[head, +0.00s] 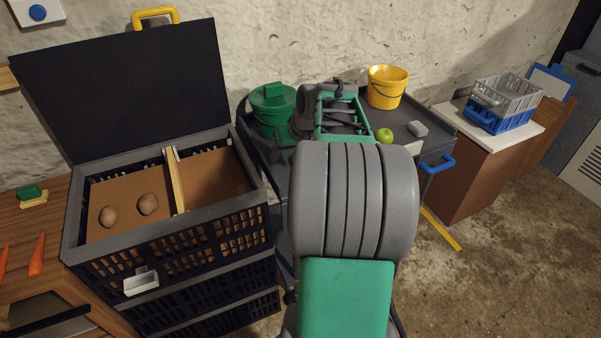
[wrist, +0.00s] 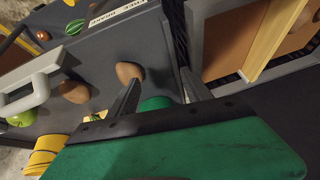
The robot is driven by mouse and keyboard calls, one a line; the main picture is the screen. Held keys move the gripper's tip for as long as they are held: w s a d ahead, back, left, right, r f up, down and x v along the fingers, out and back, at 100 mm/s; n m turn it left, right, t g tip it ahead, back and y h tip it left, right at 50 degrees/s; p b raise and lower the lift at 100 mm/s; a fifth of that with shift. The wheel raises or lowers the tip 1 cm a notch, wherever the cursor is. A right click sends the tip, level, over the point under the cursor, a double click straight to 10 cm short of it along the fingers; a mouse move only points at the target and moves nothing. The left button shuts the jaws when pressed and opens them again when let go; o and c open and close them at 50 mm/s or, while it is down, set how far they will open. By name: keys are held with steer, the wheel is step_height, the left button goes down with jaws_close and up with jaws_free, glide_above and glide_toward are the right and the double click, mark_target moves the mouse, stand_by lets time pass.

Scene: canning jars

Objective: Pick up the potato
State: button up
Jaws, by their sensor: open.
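In the wrist view, a brown, rounded potato (wrist: 130,72) lies on the dark grey cart top, close to the tip of the left finger. My gripper (wrist: 160,76) is open, its two fingers spread with nothing held between them. Another brown rounded thing (wrist: 75,90), partly behind a pale handle-like piece, lies further left; I cannot tell what it is. In the head view, two more potatoes (head: 148,204) sit in the left compartment of the black crate (head: 165,235). My arm hides the fingertips and much of the cart there.
The crate's lid stands open, and a wooden divider (head: 175,180) splits its inside. The grey cart (head: 437,148) carries a green lidded bin (head: 273,108), a yellow bucket (head: 387,88) and a green apple (head: 384,135). Stacked baskets (head: 500,105) stand on a cabinet at right.

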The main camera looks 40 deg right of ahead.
steer(key=shift+m+t, duration=0.3)
steer(key=shift+m, duration=0.1)
steer(key=d, duration=0.2)
steer(key=d+f, duration=0.1)
steer(key=d, duration=0.1)
steer(key=s+d+f, duration=0.1)
steer(key=d, duration=0.1)
steer(key=shift+d+f, duration=0.2)
steer(key=shift+d, duration=0.1)
steer(key=x, duration=0.7)
steer(key=shift+w+d, duration=0.1)
steer(key=shift+d, duration=0.15)
steer(key=shift+c, duration=0.4)
steer(key=c, duration=0.5)
